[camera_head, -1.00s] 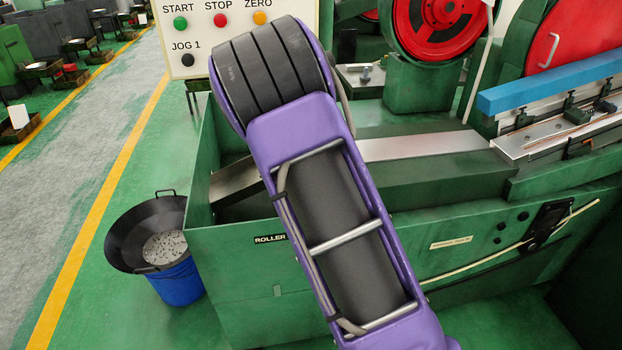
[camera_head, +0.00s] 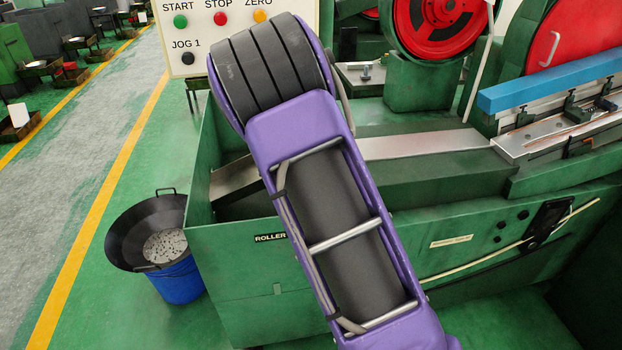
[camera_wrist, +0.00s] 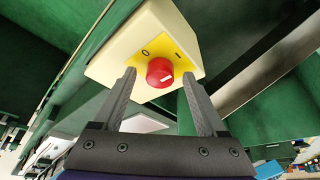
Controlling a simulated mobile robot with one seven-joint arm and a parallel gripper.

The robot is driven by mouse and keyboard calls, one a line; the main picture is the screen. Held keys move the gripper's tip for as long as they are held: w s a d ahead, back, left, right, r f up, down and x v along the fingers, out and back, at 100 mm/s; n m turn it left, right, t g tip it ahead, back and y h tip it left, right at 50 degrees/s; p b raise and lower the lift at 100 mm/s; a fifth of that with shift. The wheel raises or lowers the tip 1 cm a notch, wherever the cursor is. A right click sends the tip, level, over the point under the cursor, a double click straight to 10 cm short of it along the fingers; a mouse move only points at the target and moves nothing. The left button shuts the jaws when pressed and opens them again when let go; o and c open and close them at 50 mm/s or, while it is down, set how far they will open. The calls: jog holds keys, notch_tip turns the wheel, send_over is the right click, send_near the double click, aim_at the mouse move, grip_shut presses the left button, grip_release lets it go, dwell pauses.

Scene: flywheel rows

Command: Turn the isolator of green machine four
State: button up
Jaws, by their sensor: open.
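The isolator is a cream box (camera_wrist: 122,46) with a yellow plate (camera_wrist: 148,52) marked 0 and I and a round red knob (camera_wrist: 160,72) with a white pointer line. It shows in the wrist view on a green machine (camera_wrist: 60,22). The knob's pointer line lies aslant, towards the I side. My gripper (camera_wrist: 158,80) is open, its two dark fingers on either side of the knob with gaps; I cannot tell whether the tips are level with it. In the head view my purple arm covers the middle of the green machine (camera_head: 235,290); the isolator and gripper do not show there.
A cream panel (camera_head: 225,42) with START, STOP, ZERO and JOG 1 buttons stands at upper left. A black pan (camera_head: 125,235) sits over a blue bucket (camera_head: 178,285) by the machine's left side. Red flywheels (camera_head: 437,22) are behind. The aisle at left is clear.

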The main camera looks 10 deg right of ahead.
jog(key=p+v, duration=0.1)
jog(key=v, duration=1.6)
jog(key=shift+r, duration=0.1)
